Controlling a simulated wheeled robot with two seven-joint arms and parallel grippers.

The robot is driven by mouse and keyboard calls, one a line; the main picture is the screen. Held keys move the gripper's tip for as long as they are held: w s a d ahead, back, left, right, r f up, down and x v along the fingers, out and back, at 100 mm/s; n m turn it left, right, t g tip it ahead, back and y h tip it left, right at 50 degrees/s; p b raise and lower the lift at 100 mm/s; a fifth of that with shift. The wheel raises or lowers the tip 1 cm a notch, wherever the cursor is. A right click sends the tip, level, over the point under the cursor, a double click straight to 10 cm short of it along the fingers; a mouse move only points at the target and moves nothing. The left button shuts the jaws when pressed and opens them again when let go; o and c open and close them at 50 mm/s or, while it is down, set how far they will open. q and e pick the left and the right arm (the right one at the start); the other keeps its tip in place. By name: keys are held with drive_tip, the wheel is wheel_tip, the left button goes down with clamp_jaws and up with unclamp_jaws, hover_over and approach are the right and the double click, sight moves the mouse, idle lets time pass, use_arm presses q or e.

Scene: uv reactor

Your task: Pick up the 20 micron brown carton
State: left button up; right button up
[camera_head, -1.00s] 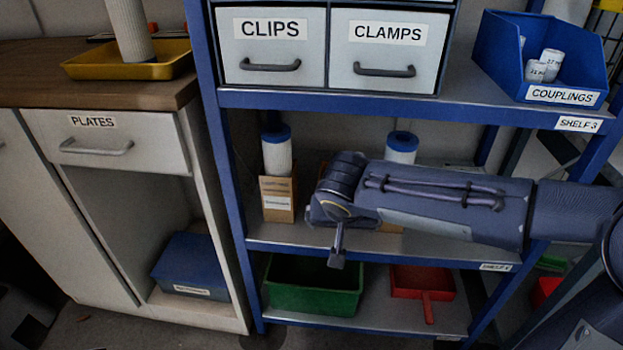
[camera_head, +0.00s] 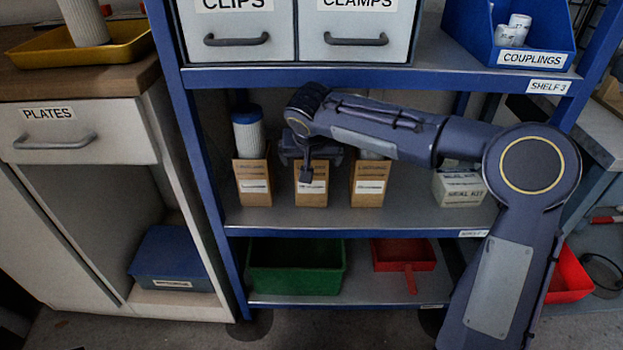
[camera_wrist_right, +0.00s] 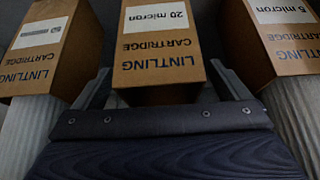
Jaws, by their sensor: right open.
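The 20 micron brown carton (camera_wrist_right: 160,45) is in the middle of the right wrist view, its label facing the camera. My right gripper (camera_wrist_right: 160,75) is open, with one finger near each side of this carton. I cannot tell whether the fingers touch it. In the head view my right gripper (camera_head: 307,170) is in front of the middle carton (camera_head: 312,190) on the shelf and hides its upper part. The carton stands upright on the shelf. My left gripper is not in view.
A brown carton stands on the left (camera_head: 253,183) and another on the right (camera_head: 369,185), with narrow gaps. A blue-capped white cartridge (camera_head: 248,135) is behind the left one. A seal kit box (camera_head: 459,188) stands further right. The shelf above (camera_head: 380,78) is close over my arm.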

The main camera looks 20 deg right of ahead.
drive_tip(key=shift+b+x, duration=0.3)
drive_tip(key=shift+x, duration=0.65)
drive_tip(key=shift+w+d+f, duration=0.1)
drive_tip(key=shift+w+f, duration=0.25)
drive_tip(key=shift+f, duration=0.2)
drive_tip(key=shift+c, duration=0.2)
drive_tip(key=c, duration=1)
